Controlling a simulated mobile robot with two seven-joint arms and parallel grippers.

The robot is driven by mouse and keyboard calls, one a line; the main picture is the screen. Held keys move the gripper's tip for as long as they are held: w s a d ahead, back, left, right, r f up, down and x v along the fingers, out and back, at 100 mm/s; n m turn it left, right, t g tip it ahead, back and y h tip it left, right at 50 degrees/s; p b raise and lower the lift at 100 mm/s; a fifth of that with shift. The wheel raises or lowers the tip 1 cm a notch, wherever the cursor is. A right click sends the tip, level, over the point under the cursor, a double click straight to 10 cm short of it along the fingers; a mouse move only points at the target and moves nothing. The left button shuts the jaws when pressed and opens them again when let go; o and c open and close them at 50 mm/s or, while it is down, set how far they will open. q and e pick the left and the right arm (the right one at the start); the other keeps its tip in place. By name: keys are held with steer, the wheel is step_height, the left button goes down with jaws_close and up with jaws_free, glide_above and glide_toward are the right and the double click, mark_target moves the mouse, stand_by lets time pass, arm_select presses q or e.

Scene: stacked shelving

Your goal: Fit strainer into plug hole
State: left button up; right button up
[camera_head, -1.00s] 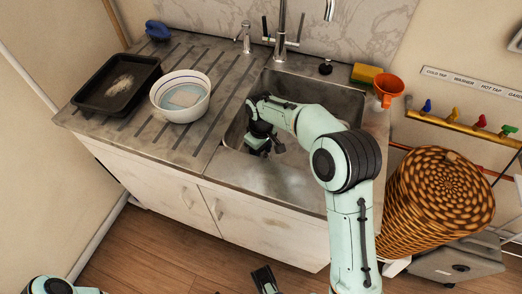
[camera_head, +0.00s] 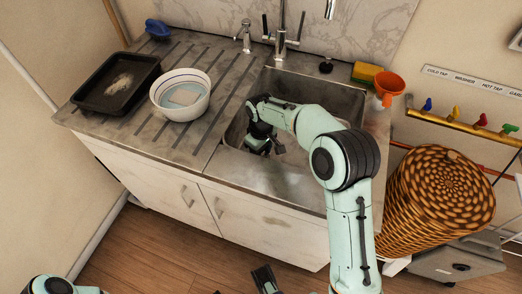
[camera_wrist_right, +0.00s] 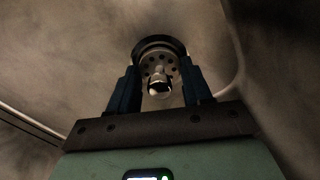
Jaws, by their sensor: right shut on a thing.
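The strainer (camera_wrist_right: 159,70) shows in the right wrist view as a pale perforated disc with a round knob on the near side. A dark ring (camera_wrist_right: 158,44) curves around its far edge. I cannot tell whether this is the strainer's rim or the plug hole's edge. My right gripper (camera_wrist_right: 160,82) is shut on the strainer, with a finger on each side of the knob. In the head view my right gripper (camera_head: 259,143) is low inside the sink basin (camera_head: 285,178), and it hides the strainer and the plug hole. Part of my left gripper (camera_head: 264,279) shows at the bottom edge, away from the sink.
A white bowl (camera_head: 196,107) and a black tray (camera_head: 92,91) stand on the drainer at the left. The tap (camera_head: 280,42), a black plug (camera_head: 326,66), a sponge (camera_head: 366,73) and an orange funnel (camera_head: 389,84) are along the sink's back and right. A wicker basket (camera_head: 436,200) stands at the right.

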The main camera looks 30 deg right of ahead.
steer(key=shift+f, duration=0.4)
steer(key=shift+r, duration=0.15)
steer(key=shift+r+p, duration=0.45)
steer(key=shift+r, duration=0.05)
steer(key=shift+p, duration=0.55)
stand_by(1.3)
steer(key=shift+f+b, duration=0.35)
steer(key=shift+f, duration=0.25)
steer(key=o, duration=1.1)
